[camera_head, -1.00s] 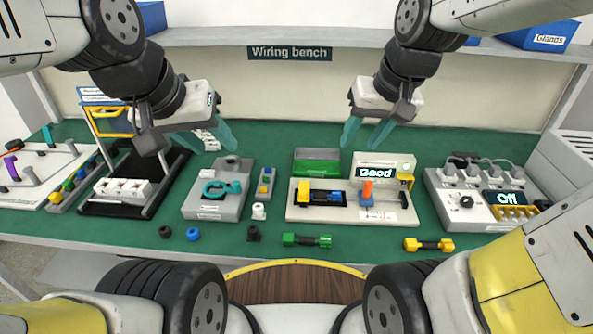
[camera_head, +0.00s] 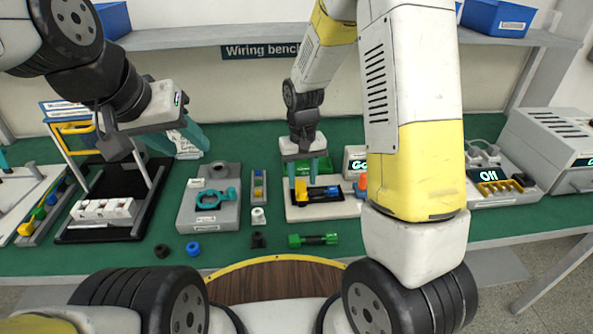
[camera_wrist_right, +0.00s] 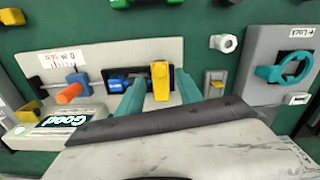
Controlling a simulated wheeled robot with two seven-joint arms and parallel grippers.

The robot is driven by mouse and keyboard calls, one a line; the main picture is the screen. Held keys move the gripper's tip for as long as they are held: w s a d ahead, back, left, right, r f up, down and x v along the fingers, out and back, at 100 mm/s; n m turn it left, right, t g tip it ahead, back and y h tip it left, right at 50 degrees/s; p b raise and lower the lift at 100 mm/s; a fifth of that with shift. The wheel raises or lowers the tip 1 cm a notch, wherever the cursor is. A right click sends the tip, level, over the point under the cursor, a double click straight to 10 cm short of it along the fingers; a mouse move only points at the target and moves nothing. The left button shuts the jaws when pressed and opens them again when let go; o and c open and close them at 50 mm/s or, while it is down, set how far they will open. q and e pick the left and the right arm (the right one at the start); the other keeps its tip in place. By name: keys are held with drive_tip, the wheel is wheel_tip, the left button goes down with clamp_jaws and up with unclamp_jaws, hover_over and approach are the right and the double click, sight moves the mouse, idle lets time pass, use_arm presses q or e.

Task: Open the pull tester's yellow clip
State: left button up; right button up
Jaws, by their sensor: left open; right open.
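The pull tester (camera_head: 292,212) is a pale board on the green bench, with a dark recess, a blue part and an orange lever. Its yellow clip (camera_head: 301,190) stands at the left end of the recess. In the right wrist view the yellow clip (camera_wrist_right: 160,80) lies between the teal fingers. My right gripper (camera_head: 305,182) is open above the clip, one finger on each side; I cannot tell whether they touch it. It also shows in the right wrist view (camera_wrist_right: 160,95). My left gripper (camera_head: 192,148) is open and empty, above the bench at the left.
A grey fixture with a teal ring (camera_head: 209,198) and a narrow grey block (camera_head: 259,187) stand left of the tester. A green-ended part (camera_head: 313,240) lies in front. A display reading Good (camera_wrist_right: 60,120) is on the tester. My right arm hides the bench right of it.

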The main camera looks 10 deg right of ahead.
sight(302, 191)
drive_tip(key=shift+f, duration=2)
clamp_jaws()
